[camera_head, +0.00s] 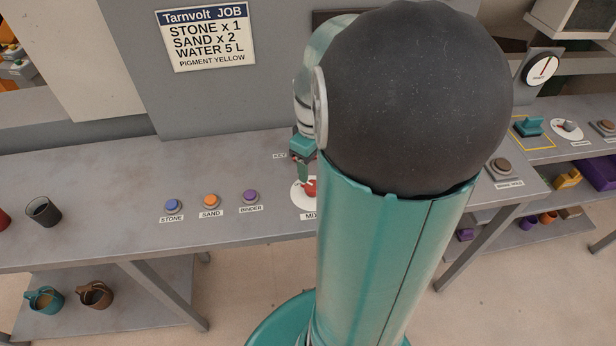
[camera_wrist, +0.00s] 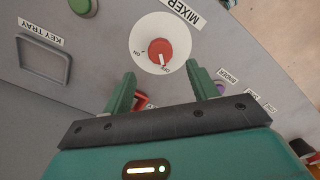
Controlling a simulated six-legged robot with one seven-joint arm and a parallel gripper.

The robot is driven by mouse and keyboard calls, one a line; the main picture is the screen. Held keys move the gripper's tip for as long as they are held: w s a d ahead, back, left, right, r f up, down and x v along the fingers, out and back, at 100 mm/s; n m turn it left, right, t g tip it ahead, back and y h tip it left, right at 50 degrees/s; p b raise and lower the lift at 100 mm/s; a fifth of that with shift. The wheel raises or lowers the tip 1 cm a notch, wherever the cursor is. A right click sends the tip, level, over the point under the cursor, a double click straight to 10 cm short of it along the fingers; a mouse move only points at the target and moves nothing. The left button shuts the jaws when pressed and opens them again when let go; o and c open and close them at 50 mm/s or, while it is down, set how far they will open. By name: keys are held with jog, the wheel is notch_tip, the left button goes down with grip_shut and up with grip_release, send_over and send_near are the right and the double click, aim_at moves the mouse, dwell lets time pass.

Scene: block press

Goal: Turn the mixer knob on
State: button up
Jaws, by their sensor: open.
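The mixer knob (camera_wrist: 168,48) is red and sits on a round white dial (camera_wrist: 140,35) with small ON and OFF marks. Its white pointer mark is toward the OFF mark. My gripper (camera_wrist: 161,75) is open, with its two green fingers apart and their tips just short of the knob in the wrist view. I see nothing held between them. In the head view the red knob (camera_head: 311,187) shows beside my arm, which hides part of the dial. My gripper (camera_head: 304,172) is just above it there, partly hidden.
A key tray (camera_wrist: 43,60) and a green button (camera_wrist: 83,8) lie near the dial. Stone (camera_head: 173,204), sand (camera_head: 210,200) and binder (camera_head: 250,196) buttons line the bench to the left. A dark cup (camera_head: 43,211) stands farther left. A job sign (camera_head: 206,35) hangs behind.

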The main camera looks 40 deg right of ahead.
aim_at(313, 185)
notch_tip(313, 185, down, 7)
dwell(0.3)
jog(key=shift+c, duration=0.2)
jog(key=c, duration=1)
